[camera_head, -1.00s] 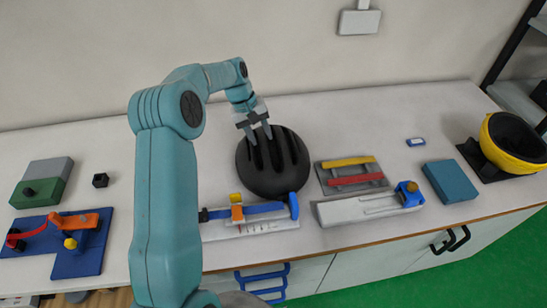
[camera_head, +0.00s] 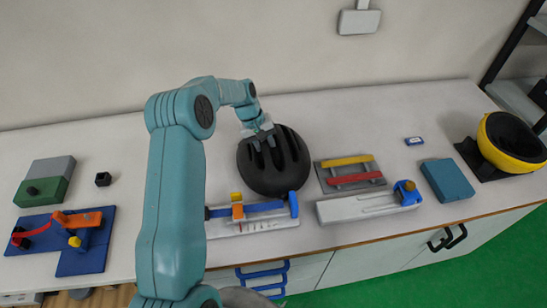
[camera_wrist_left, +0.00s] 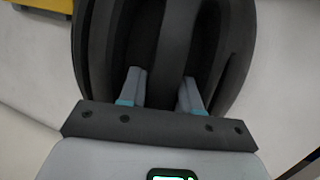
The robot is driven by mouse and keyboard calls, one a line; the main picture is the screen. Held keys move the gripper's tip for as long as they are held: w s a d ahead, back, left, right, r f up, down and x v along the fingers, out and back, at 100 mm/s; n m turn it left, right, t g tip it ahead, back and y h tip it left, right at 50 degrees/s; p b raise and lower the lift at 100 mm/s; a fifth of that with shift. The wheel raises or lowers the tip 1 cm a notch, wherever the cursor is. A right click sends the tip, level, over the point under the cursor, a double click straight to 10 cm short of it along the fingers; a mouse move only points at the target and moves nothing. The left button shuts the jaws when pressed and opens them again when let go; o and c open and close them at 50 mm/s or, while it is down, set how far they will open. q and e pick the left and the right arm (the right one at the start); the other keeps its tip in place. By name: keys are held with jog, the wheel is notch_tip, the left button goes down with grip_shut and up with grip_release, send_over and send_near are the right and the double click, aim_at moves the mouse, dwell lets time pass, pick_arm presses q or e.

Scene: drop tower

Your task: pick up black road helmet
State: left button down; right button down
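The black road helmet (camera_head: 274,170) sits on the white counter near its middle, behind a white fixture with a blue bar. It has long vents and ribs along its top. My left gripper (camera_head: 261,141) is at the helmet's upper left part, coming from above. In the left wrist view the helmet (camera_wrist_left: 235,50) fills the middle, and the two fingers of my left gripper (camera_wrist_left: 163,92) are apart, one on each side of a central rib, reaching into the vents. My right gripper is not in view.
The fixture with the blue bar (camera_head: 252,226) stands just in front of the helmet. A grey plate with yellow and red bars (camera_head: 350,188) and a white clamp fixture (camera_head: 368,206) lie to the right. A yellow and black helmet (camera_head: 515,140) is far right. The counter behind is clear.

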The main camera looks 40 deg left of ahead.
pick_arm(q)
jog(key=shift+a+r, duration=0.1)
jog(key=shift+a+r, duration=0.15)
jog(key=shift+a, duration=0.05)
jog(key=s+a+r+b, duration=0.1)
jog(key=s+a+r, duration=0.2)
jog(key=a, duration=0.3)
jog(key=s+a+r+b, duration=0.1)
jog(key=s+a+r, duration=0.2)
jog(key=a, duration=0.3)
jog(key=shift+r, duration=0.8)
jog(key=shift+s, duration=0.1)
